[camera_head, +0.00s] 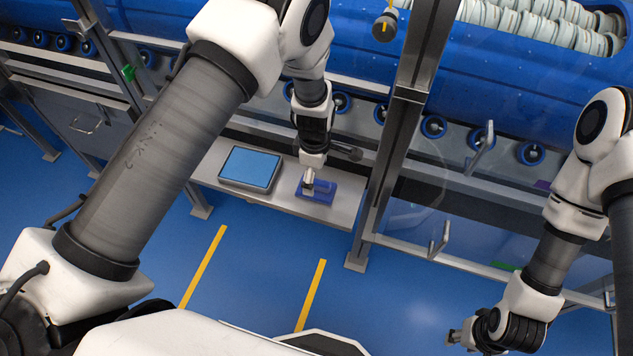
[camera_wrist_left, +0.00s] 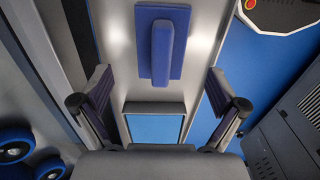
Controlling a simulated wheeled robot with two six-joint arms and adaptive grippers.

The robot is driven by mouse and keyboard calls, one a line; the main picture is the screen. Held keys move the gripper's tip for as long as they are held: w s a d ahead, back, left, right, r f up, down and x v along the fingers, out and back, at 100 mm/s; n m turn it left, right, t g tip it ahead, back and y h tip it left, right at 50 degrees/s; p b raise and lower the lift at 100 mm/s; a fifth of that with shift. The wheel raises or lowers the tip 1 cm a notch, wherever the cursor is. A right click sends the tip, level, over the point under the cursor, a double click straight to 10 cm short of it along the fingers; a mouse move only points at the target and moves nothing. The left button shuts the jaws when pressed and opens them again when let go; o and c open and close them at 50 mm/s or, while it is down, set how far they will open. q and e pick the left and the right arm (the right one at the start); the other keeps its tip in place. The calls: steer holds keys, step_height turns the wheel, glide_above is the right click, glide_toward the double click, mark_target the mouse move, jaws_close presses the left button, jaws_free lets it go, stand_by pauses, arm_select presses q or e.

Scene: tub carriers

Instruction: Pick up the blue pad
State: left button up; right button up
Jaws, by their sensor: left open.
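The blue pad (camera_head: 326,189) is a dark blue flat plate with a raised bar-shaped handle, lying on a pale metal shelf (camera_head: 285,198). In the left wrist view the pad (camera_wrist_left: 176,62) is at the top centre, its handle pointing up and down the picture. My left gripper (camera_head: 309,184) is over the pad in the head view. In the left wrist view its fingers (camera_wrist_left: 157,78) are spread wide, with the pad beyond the tips and nothing held. My right gripper (camera_head: 460,336) is low at the right, away from the shelf; its finger opening is unclear.
A grey-framed panel with a light blue top (camera_head: 250,167) lies on the shelf left of the pad; it also shows in the left wrist view (camera_wrist_left: 155,127). A metal post (camera_head: 390,135) stands right of the shelf. The blue machine body (camera_head: 540,85) is behind. Open blue floor lies in front.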

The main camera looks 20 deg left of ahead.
mark_target(316, 182)
arm_select(q)
steer(key=f, duration=0.3)
steer(key=f+p, duration=0.1)
steer(key=shift+s+d+f, duration=0.1)
steer(key=shift+d+f, duration=0.2)
steer(key=shift+d, duration=0.1)
steer(key=shift+f, duration=0.25)
steer(key=shift+a+r, duration=0.1)
steer(key=shift+a, duration=0.1)
steer(key=shift+c, duration=0.4)
steer(key=c, duration=1.1)
steer(key=shift+s, duration=0.1)
steer(key=shift+c, duration=0.7)
arm_select(e)
steer(key=shift+d+r, duration=0.15)
steer(key=shift+r, duration=0.35)
arm_select(q)
step_height(316, 182, up, 10)
steer(key=shift+b, duration=0.7)
steer(key=shift+w, duration=0.2)
arm_select(e)
steer(key=shift+w+f, duration=0.2)
steer(key=shift+f, duration=0.45)
